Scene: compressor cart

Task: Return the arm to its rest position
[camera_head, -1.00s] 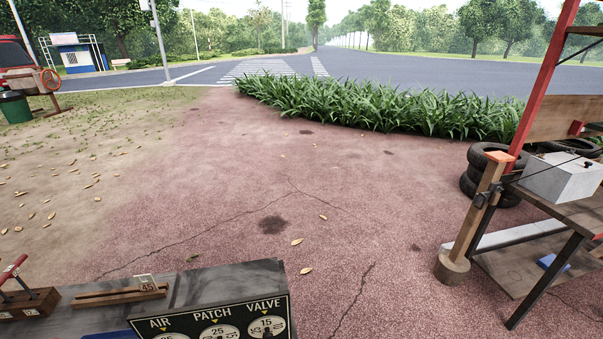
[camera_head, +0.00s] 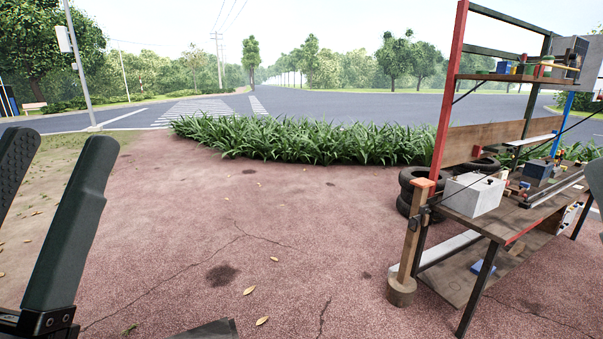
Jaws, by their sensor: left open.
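My left gripper (camera_head: 60,148) stands large and close at the left edge. Its two dark fingers point up and are spread apart, with nothing between them. The left finger is partly cut off by the picture's edge. The rest of my left arm is out of view. A dark shape at the far right edge looks like a finger of my right gripper, but only a sliver shows, so its opening cannot be told.
A workbench (camera_head: 462,221) with a red-posted rack, a grey-white box (camera_head: 474,196) and small items stands at right. Stacked tyres (camera_head: 410,187) are behind it. A corner of a dark surface (camera_head: 208,329) shows at the bottom. The reddish ground between is clear.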

